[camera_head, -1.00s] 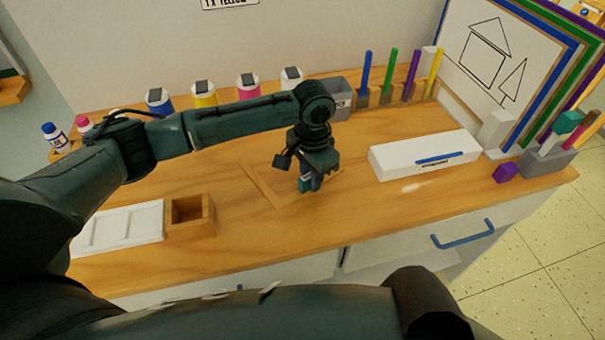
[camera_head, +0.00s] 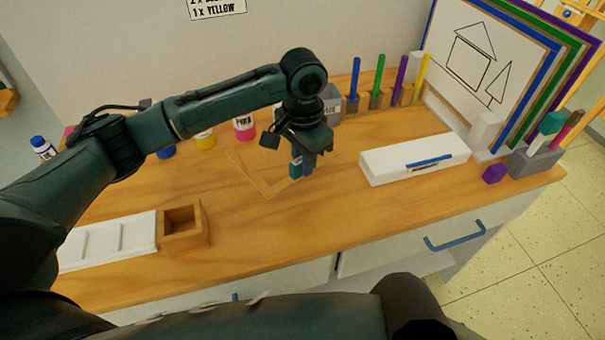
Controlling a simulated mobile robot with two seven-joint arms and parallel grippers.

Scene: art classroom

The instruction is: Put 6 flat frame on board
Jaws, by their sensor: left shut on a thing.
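A flat wooden frame (camera_head: 247,174), thin and light brown, shows at the middle of the bench, tilted to the view. My left gripper (camera_head: 303,170) points down at the frame's near side and is shut on it. The gripper and wrist hide part of the frame, and I cannot tell whether it touches the bench top or is slightly above it. A white board with a line drawing of a house (camera_head: 462,75) stands upright at the back right, with blue, green and purple edged boards behind it. My right gripper is not in view.
A small open wooden box (camera_head: 182,238) and a white tray (camera_head: 90,252) lie at the left. Paint jars (camera_head: 244,130) and coloured sticks (camera_head: 379,75) line the back. The front middle is clear.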

